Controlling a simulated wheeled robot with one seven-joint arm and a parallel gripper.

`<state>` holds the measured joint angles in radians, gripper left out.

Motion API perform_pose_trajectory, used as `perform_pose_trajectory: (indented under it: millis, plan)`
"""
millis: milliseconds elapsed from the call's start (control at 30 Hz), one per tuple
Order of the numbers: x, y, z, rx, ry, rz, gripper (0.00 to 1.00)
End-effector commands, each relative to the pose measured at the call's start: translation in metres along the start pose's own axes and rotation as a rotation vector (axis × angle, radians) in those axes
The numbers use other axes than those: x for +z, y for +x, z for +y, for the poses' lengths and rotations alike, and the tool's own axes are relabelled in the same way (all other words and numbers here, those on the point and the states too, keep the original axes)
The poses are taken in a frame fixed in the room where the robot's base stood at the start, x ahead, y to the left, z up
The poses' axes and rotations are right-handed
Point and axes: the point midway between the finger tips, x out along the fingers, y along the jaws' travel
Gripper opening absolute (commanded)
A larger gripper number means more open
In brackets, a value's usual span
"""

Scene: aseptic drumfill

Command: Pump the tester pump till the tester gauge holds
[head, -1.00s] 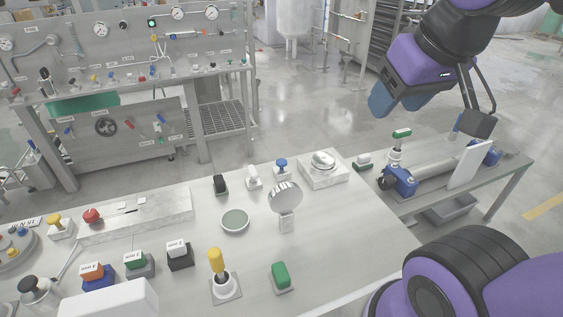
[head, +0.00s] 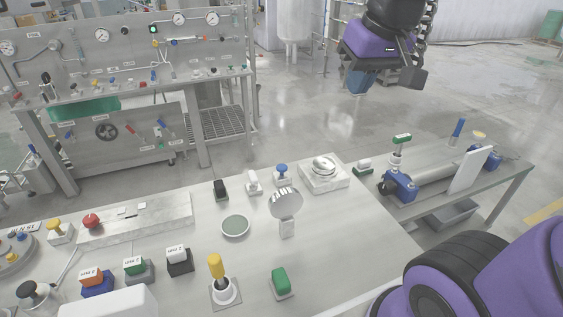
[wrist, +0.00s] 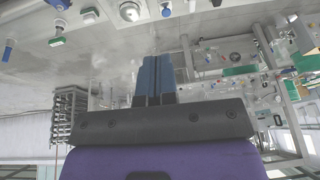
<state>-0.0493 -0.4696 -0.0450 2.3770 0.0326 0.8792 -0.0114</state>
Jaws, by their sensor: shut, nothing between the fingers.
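My gripper (head: 361,84) is in the air at the upper right of the head view, beyond the table and apart from everything. Its blue fingers are shut and empty, side by side in the wrist view (wrist: 155,75). On the right bench a pipe (head: 436,172) lies in blue clamps (head: 401,184), with an upright blue handle (head: 458,131) and a green T-handle (head: 402,139) near it. No label marks the tester pump, and I cannot tell which handle belongs to it. A round disc on a post (head: 286,203) stands on the near table; I cannot read it as the tester gauge.
The near table (head: 340,250) holds a yellow-handled piece (head: 217,270), a shallow bowl (head: 235,226), a green knob (head: 280,282) and several labelled blocks. A white plate (head: 470,169) stands upright on the right bench. A panel with several gauges (head: 179,19) stands at the back left.

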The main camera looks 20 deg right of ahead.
Motion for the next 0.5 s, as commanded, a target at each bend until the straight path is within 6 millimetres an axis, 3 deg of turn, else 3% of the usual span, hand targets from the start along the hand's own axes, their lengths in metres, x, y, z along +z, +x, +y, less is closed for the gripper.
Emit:
perform_pose_trajectory:
  millis: [500]
  plan:
    - [-0.076,0.056,-0.002,-0.015,0.012,-0.1,0.0]
